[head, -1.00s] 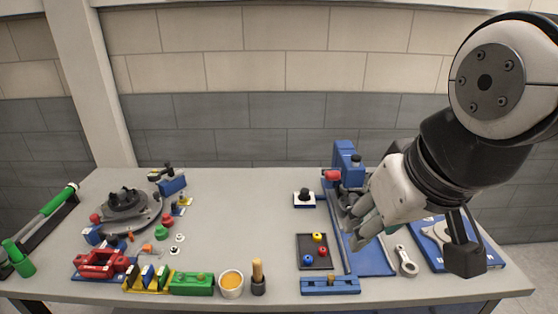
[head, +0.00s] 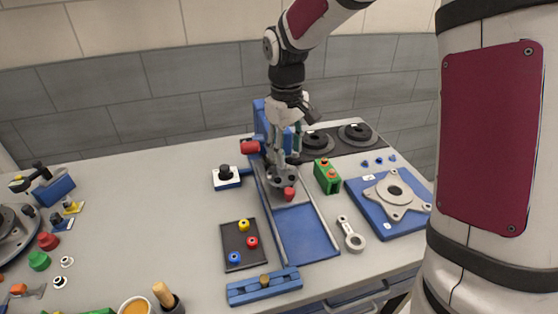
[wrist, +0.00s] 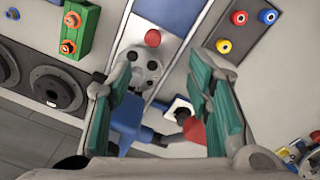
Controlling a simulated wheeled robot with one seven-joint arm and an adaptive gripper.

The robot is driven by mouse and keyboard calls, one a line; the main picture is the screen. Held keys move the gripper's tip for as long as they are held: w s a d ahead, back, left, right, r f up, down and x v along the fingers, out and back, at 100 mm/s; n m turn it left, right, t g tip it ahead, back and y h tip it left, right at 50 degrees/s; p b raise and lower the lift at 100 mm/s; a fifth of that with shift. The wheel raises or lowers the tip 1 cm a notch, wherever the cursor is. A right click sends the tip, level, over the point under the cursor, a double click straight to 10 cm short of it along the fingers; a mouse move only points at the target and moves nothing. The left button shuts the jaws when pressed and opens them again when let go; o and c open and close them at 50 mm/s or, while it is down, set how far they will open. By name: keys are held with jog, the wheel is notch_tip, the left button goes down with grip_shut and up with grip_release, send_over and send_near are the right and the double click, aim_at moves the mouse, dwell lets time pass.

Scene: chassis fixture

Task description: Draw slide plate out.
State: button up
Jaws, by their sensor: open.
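The slide plate (head: 275,179) is a grey metal piece with dark holes and a red knob (head: 289,193) at its near end. It sits at the back part of a blue track (head: 306,232) with pale side rails. In the wrist view the slide plate (wrist: 143,66) and its red knob (wrist: 152,38) show between the fingers. My gripper (head: 288,156) is open and points down over the far end of the plate, partly hiding it.
A blue press-like block (head: 264,118) with a red part (head: 250,147) stands behind the plate. A green box (head: 327,177) and a grey link (head: 350,235) lie right of the track. A dark tray (head: 240,244) lies left. The near track is clear.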

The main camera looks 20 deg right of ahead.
aim_at(289, 190)
jog(key=f, duration=0.5)
jog(key=w+d+f, duration=0.1)
jog(key=f, duration=0.4)
jog(key=w+f, duration=0.1)
jog(key=f, duration=0.4)
jog(key=shift+d+f+p, duration=0.25)
jog(key=shift+f+p, duration=0.15)
grip_shut()
